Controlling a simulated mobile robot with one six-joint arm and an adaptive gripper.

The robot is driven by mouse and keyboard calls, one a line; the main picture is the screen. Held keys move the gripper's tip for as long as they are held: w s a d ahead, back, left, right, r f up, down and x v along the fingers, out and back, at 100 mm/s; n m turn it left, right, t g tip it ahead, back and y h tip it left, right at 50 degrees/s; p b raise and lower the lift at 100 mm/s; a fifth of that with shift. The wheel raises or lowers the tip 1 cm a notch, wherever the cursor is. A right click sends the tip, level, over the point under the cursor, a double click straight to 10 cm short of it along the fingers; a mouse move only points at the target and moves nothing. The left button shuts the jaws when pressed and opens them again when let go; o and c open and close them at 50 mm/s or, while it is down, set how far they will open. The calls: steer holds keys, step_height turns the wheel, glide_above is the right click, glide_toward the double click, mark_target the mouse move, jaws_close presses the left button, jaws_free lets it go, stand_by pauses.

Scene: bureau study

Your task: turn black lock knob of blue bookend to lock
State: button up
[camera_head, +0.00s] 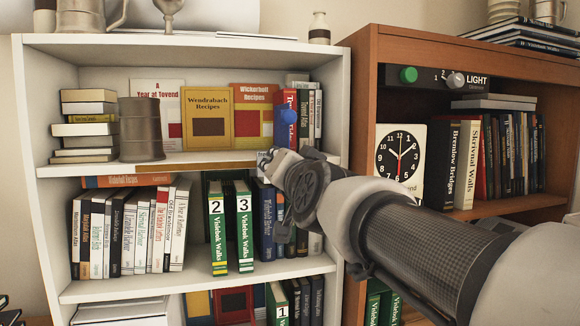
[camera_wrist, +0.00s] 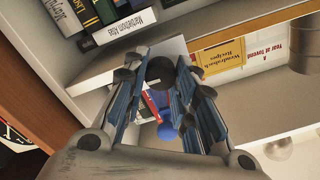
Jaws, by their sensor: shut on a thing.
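The blue bookend (camera_head: 289,116) stands on the upper shelf of the white bookcase, beside the red and dark books at the right end. Its rounded blue part also shows in the wrist view (camera_wrist: 167,131), between and below my fingers. The black lock knob (camera_wrist: 160,69) shows as a dark round shape between my fingertips in the wrist view. My gripper (camera_wrist: 163,64) is shut on it. In the head view my gripper (camera_head: 272,160) reaches the upper shelf's front edge just below the bookend. My wrist hides the knob there. I cannot tell how far the knob is turned.
Recipe books (camera_head: 207,118) and a grey canister (camera_head: 141,128) stand left of the bookend. A brown bookcase (camera_head: 361,100) with a clock (camera_head: 400,155) and light panel (camera_head: 440,78) stands close on the right.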

steer(key=o, duration=1.1)
steer(key=shift+c, duration=0.2)
steer(key=v, duration=0.7)
steer(key=shift+s, duration=0.25)
steer(key=shift+d, duration=0.1)
steer(key=s+d+f+n+g+h, duration=0.1)
steer(key=s+d+f+g, duration=0.3)
steer(key=s+f, duration=0.5)
steer(key=s+d+f+n+g+h+b, duration=0.1)
steer(key=s+d+f+g, duration=0.3)
steer(key=f, duration=1.2)
steer(key=s+d+f+n+g+h+b, duration=0.1)
steer(key=s+d+f+g+h, duration=0.2)
steer(key=s+f, duration=1)
steer(key=d+g, duration=0.1)
steer(key=d, duration=0.2)
steer(key=shift+s+d+n+g, duration=0.2)
steer(key=shift+s+n+g, duration=0.1)
steer(key=shift+s+n, duration=0.1)
